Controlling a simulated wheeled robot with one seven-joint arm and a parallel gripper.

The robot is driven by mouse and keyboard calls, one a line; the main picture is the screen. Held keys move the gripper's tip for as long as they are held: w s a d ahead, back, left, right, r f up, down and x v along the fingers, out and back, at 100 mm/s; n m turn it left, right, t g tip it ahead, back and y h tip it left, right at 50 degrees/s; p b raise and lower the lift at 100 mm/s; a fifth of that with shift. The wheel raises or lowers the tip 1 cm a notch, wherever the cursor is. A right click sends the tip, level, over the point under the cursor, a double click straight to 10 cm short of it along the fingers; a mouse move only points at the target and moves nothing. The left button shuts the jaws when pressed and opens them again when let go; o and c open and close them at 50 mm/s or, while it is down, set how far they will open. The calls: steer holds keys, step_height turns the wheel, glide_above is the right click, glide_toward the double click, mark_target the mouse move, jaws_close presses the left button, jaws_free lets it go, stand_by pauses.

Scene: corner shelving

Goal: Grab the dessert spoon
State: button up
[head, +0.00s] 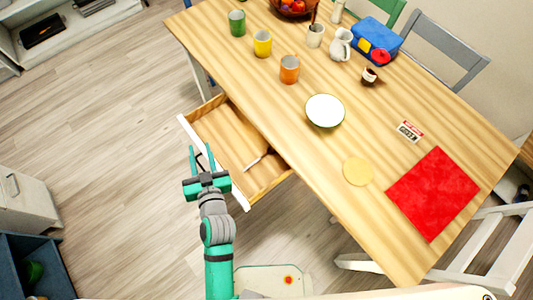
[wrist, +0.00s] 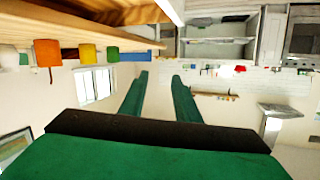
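A small, thin, pale object (head: 252,163) lies in the open drawer (head: 225,135) under the table's edge. It could be the dessert spoon, but it is too small to tell. My gripper (head: 201,150) is at the drawer's white front panel in the head view, apart from the pale object and to its left. In the wrist view the two green fingers of my gripper (wrist: 160,78) stand apart with nothing between them. Neither the spoon nor the drawer's inside can be made out in the wrist view.
The wooden table (head: 300,140) carries a white bowl (head: 325,111), green (head: 237,23), yellow (head: 262,44) and orange (head: 289,69) cups, a blue box (head: 375,38) and a red mat (head: 434,194). A white chair (head: 480,250) stands at right. The floor (head: 100,120) left of the drawer is clear.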

steer(key=w+a+r+n+g+y, duration=0.1)
steer(key=w+a+r+n+y, duration=0.25)
steer(key=w+a, duration=0.3)
steer(key=n+g+h, duration=0.8)
steer(key=n+g, duration=0.6)
steer(key=n, duration=0.6)
glide_above(262, 156)
steer(key=f, duration=1.5)
steer(key=shift+s+a+f, duration=0.1)
steer(key=shift+s+f, duration=0.1)
steer(key=shift+f, duration=0.05)
steer(key=shift+w+d+f, duration=0.1)
steer(key=shift+f, duration=1.4)
steer(key=shift+w+d+f, duration=0.1)
steer(key=shift+f, duration=1.4)
jaws_close()
